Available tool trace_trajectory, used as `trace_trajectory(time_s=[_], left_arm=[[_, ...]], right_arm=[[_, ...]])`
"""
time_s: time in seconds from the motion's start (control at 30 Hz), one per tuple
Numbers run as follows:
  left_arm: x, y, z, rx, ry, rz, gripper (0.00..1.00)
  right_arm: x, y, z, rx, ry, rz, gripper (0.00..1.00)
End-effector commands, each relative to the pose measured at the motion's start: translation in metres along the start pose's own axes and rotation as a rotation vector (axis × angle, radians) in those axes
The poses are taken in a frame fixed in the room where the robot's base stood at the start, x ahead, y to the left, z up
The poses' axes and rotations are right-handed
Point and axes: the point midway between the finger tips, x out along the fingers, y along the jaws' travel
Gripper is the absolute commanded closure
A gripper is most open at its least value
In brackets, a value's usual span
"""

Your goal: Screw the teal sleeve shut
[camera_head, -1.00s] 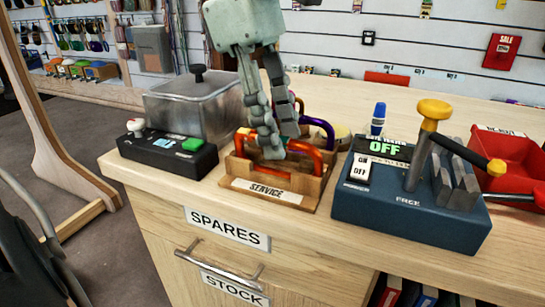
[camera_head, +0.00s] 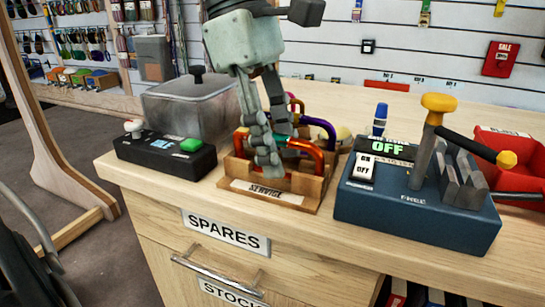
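A wooden rack labelled SERVICE (camera_head: 268,191) stands on the counter and holds several carabiners. The front one is an orange-red carabiner (camera_head: 314,151). A small teal patch, probably the teal sleeve (camera_head: 281,140), shows on its top bar just right of the nearer finger. My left gripper (camera_head: 274,152) reaches down from above, its fingers at the front carabiner and covering part of it. Whether the fingers touch the sleeve or close on anything is hidden. My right gripper is not in view.
A blue device (camera_head: 415,213) with a yellow-knobbed lever stands close on the right. A black button box (camera_head: 165,155) and a lidded grey bin (camera_head: 190,105) are on the left. A red tray (camera_head: 508,150) is at far right. A purple carabiner (camera_head: 321,127) stands behind.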

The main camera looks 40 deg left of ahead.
Motion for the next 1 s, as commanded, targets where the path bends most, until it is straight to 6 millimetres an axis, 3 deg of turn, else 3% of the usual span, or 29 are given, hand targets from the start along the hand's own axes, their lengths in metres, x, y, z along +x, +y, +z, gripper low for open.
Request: trace_trajectory(time_s=[0.57, 1.0], left_arm=[[0.000, -0.010, 0.000, 0.000, 0.001, -0.001, 0.62], [-0.014, -0.010, 0.004, 0.001, 0.001, 0.000, 0.62]], right_arm=[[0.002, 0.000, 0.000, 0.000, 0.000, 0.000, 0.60], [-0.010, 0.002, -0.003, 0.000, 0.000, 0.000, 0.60]])
